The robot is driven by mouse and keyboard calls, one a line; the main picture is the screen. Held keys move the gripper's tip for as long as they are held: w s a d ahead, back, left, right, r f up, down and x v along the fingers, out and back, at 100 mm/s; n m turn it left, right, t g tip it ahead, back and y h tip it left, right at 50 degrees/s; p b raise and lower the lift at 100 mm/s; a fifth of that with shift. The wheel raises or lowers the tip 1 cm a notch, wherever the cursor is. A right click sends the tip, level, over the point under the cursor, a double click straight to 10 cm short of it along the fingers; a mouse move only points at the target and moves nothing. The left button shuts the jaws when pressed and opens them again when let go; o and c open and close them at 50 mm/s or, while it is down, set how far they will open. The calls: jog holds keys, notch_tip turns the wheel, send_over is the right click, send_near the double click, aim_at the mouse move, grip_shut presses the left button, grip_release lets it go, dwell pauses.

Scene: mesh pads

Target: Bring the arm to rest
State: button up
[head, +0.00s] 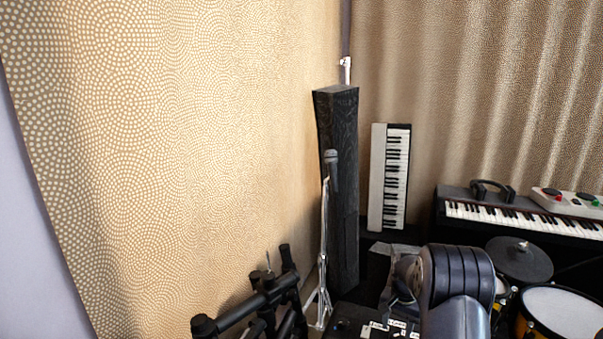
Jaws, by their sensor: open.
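My arm (457,285) shows at the bottom, right of centre, as a dark grey rounded joint with a lighter link below it. My gripper (398,287) appears as a grey shape just left of that joint, partly hidden by it. It is open, and I see nothing held in it. It hangs in front of a dark area near a low black item with white labels (385,328).
A black column (337,190) and a microphone on a stand (332,170) stand left of my arm. Black tubes (255,305) are at lower left. Patterned curtains (170,140) enclose the corner.

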notch_tip(320, 180, down, 3)
jog(key=shift+r, duration=0.15)
jog(key=shift+r, duration=0.1)
dwell(0.4)
